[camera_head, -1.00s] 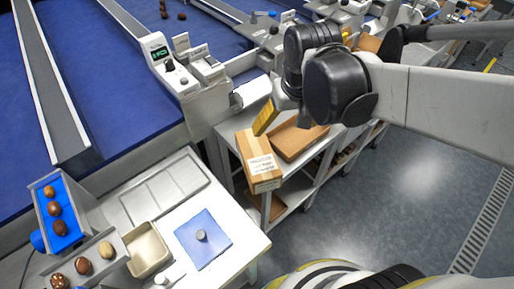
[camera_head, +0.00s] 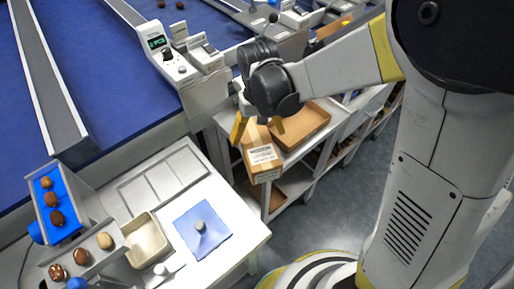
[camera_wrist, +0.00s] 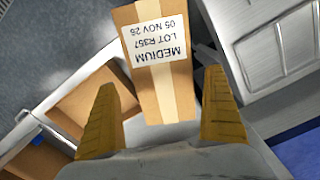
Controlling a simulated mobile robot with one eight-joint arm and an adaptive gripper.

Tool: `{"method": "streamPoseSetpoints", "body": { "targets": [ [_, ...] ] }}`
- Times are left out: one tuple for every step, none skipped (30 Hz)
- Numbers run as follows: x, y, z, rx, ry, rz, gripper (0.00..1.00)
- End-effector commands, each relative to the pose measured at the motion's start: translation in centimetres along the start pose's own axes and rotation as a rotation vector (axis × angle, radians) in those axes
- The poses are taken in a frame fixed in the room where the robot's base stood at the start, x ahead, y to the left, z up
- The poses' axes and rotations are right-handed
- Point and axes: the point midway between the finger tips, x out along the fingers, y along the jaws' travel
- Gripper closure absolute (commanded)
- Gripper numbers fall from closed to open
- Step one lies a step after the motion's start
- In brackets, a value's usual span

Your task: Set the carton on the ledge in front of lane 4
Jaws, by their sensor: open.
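The carton (camera_head: 262,158) is a closed brown box with pale tape and a white label. It sits on the grey ledge (camera_head: 226,122) beside an open cardboard tray. In the wrist view the carton (camera_wrist: 178,92) shows its label, which reads MEDIUM, LOT R357, 05 NOV 26. My gripper (camera_head: 259,132) is open above the far end of the carton, with its yellow fingers to either side. In the wrist view my gripper (camera_wrist: 160,115) has the carton's near end between its fingers, with gaps on both sides. I cannot make out lane numbers.
An open cardboard tray (camera_head: 303,125) stands right of the carton, close to my right finger. A white weighing unit (camera_head: 170,62) with a green display stands behind. A white table (camera_head: 222,258) at front holds a blue mat (camera_head: 212,240), a beige bin (camera_head: 150,250) and dates.

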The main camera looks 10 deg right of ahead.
Motion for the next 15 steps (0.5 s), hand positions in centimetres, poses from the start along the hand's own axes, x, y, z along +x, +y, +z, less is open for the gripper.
{"method": "streamPoseSetpoints", "body": {
  "targets": [
    [1.0,-0.1,0.2,-0.001,0.000,0.000,0.00],
    [1.4,-0.2,0.3,-0.001,0.000,0.000,0.00],
    [2.1,-0.3,0.5,-0.001,0.000,0.000,0.00],
    [2.7,-0.4,0.6,0.000,0.000,0.000,0.00],
    [3.2,-0.4,0.6,0.000,0.000,0.000,0.00],
    [3.8,-0.4,0.6,0.001,0.000,0.000,0.00],
    [4.1,-0.4,0.6,0.001,0.000,0.000,0.00],
    [4.3,-0.4,0.6,0.001,0.000,0.000,0.00],
    [4.5,-0.4,0.6,0.000,0.000,0.000,0.00],
    [4.5,-0.4,0.6,0.000,0.000,0.000,0.00],
    [4.5,-0.4,0.6,0.000,0.000,0.000,0.00],
    [4.4,-0.4,0.6,0.000,0.000,0.000,0.00],
    [4.4,-0.4,0.6,0.000,0.000,0.000,0.00],
    [4.3,-0.4,0.6,0.000,0.000,0.000,0.00],
    [4.3,-0.4,0.6,0.000,0.000,0.000,0.03]
  ]
}}
